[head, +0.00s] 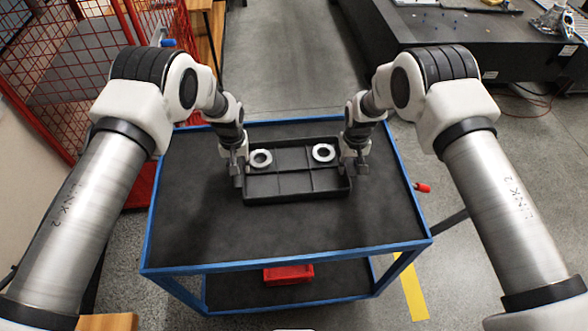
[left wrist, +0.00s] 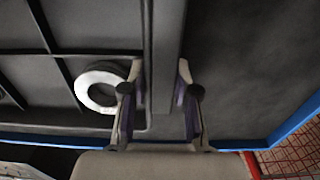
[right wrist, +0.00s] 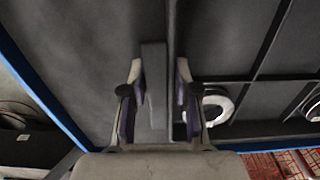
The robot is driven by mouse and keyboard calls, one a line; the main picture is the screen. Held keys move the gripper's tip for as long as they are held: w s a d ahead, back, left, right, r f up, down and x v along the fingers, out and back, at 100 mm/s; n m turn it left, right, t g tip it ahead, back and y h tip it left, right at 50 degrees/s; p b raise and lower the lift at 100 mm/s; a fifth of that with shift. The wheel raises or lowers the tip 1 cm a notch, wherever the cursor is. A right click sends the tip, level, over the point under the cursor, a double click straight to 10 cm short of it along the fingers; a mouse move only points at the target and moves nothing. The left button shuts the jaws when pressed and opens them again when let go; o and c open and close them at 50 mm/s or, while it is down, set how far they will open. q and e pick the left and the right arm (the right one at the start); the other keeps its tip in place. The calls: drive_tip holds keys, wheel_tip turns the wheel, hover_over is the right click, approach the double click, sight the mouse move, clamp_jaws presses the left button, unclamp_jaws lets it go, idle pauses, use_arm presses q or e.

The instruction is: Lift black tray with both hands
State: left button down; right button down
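The black tray (head: 290,186) lies flat on the dark top of a blue-edged cart. It is divided into compartments by low ribs. My left gripper (head: 238,168) is at the tray's left end wall. In the left wrist view its fingers (left wrist: 160,82) stand on either side of that wall, close against it. My right gripper (head: 355,160) is at the right end wall. In the right wrist view its fingers (right wrist: 160,80) straddle that wall closely. Both grippers appear shut on the tray. Two pale rings lie in the tray, the left ring (head: 261,151) and the right ring (head: 324,145).
The cart top (head: 200,220) is clear around the tray. A red bin (head: 288,275) sits on the cart's lower shelf. A red mesh fence (head: 75,80) stands at the left. A large dark machine table (head: 465,30) stands at the back right.

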use_arm(q)
drive_tip(key=shift+r, duration=0.15)
use_arm(e)
drive_tip(key=shift+r, duration=0.1)
